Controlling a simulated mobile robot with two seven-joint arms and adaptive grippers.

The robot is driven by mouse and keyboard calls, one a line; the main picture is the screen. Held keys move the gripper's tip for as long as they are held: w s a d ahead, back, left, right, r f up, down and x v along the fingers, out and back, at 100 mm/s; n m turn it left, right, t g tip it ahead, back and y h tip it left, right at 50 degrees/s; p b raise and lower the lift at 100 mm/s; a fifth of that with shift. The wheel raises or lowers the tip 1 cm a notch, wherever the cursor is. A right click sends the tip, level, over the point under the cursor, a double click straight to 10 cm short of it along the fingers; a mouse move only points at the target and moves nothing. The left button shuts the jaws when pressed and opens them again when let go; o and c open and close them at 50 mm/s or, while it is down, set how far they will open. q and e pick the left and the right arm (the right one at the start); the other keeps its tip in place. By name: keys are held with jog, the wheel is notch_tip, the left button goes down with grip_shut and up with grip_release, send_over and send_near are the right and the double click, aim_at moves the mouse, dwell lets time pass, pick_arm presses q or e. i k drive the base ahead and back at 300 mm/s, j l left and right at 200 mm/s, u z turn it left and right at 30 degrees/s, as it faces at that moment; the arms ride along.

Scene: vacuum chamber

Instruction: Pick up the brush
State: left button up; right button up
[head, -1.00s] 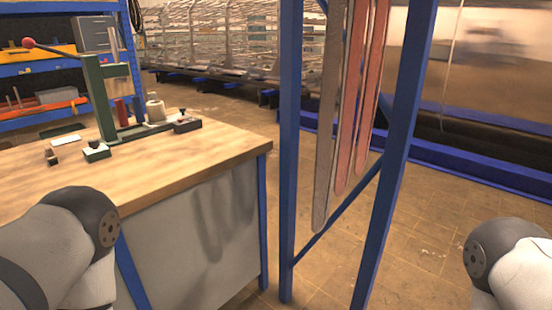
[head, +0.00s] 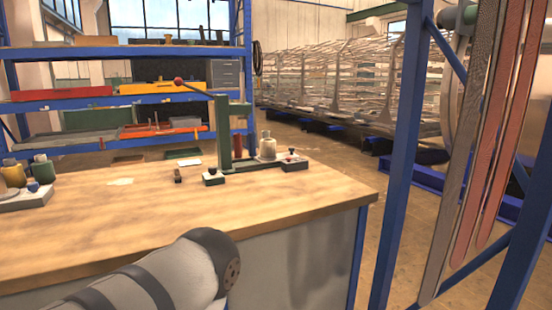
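No brush can be made out for certain. A small dark and tan item (head: 178,175) lies on the wooden workbench (head: 270,205), left of the green lever press (head: 224,135); it is too small to tell what it is. A white flat piece (head: 190,162) lies just behind it. Part of my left arm shows at the bottom, in front of the bench. Neither gripper is in view.
Jars (head: 42,170) stand on a tray at the bench's left. A small dark-topped block (head: 213,177) sits by the press. Blue shelving (head: 120,100) stands behind. A blue frame (head: 400,150) with hanging strips (head: 500,130) stands right of the bench.

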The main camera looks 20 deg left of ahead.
aim_at(178, 178)
jog(key=u, duration=1.5)
jog(key=i+j+z, duration=0.1)
jog(key=i, duration=0.35)
jog(key=i+z, duration=0.3)
jog(key=z, duration=0.15)
jog(key=i+j+z, duration=0.2)
jog(key=z, duration=0.25)
jog(key=i+j, duration=0.05)
